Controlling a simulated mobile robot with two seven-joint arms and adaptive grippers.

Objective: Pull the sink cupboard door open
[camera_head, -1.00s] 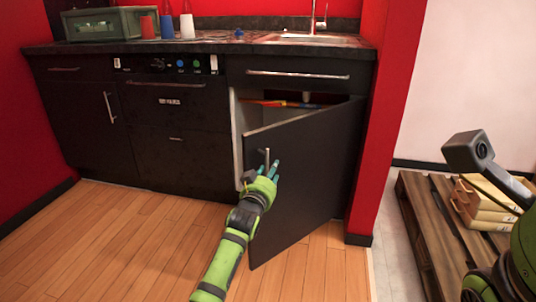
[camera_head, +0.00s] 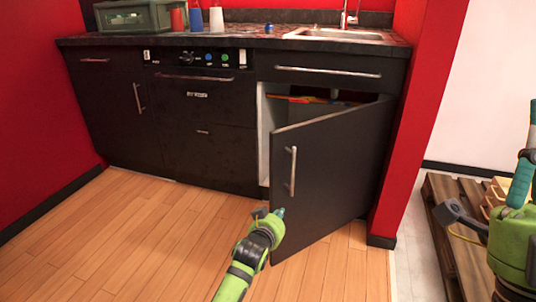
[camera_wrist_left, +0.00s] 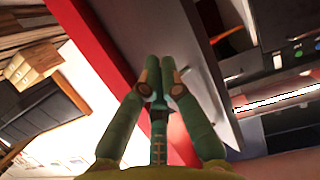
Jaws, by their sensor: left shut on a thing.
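The sink cupboard door (camera_head: 335,165) is a dark panel under the sink, standing partly open and swung out on the right. Its upright metal handle (camera_head: 292,171) is in full view near the free edge, with no finger around it. My left gripper (camera_head: 271,214) is at the door's free edge, just below the handle. In the left wrist view, its fingers (camera_wrist_left: 160,75) are close together beside the grey door panel (camera_wrist_left: 207,60).
The open cupboard interior (camera_head: 300,112) shows coloured items inside. The counter (camera_head: 180,42) carries cups and a green box. Wooden floor (camera_head: 130,225) in front is clear. A red wall end (camera_head: 425,110) is close on the right, with a pallet (camera_head: 450,215) beyond.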

